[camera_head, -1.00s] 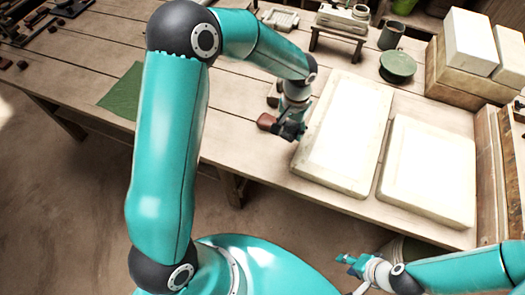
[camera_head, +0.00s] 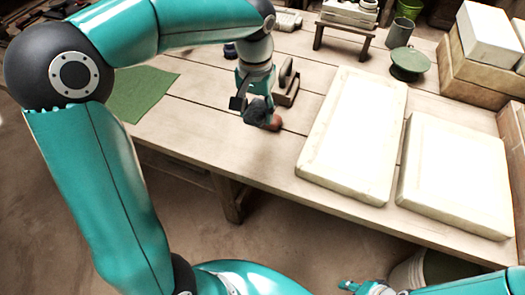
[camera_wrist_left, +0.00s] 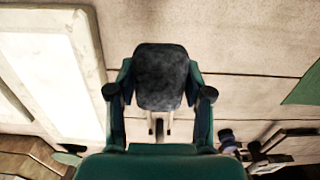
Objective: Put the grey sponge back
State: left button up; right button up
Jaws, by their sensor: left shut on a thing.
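My left gripper (camera_head: 256,108) is shut on the grey sponge (camera_head: 253,113), low over the planked table, left of the plaster slabs. In the left wrist view the dark grey sponge (camera_wrist_left: 160,78) sits between the two fingers (camera_wrist_left: 160,98). A reddish-brown rounded thing (camera_head: 273,124) shows beside the sponge in the head view; I cannot tell whether they touch. A small brown wooden holder (camera_head: 287,98) stands just right of the gripper.
Two white plaster slabs (camera_head: 352,137) (camera_head: 457,175) lie to the right. A green cloth (camera_head: 143,94) lies on the left. A green round lidded thing (camera_head: 409,64), a mug (camera_head: 399,32) and a small bench (camera_head: 346,33) stand behind. Bare table (camera_head: 205,128) lies between cloth and gripper.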

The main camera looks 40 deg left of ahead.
aim_at(258, 152)
pick_arm(q)
notch_tip(258, 152, down, 14)
jog(key=shift+r+b, duration=0.1)
jog(key=shift+b, duration=0.85)
jog(key=o, duration=0.9)
jog(key=shift+f, duration=0.2)
jog(key=shift+c, duration=0.2)
jog(key=o, duration=0.5)
jog(key=shift+c, duration=0.2)
jog(key=shift+r, duration=0.1)
jog(key=shift+r, duration=0.1)
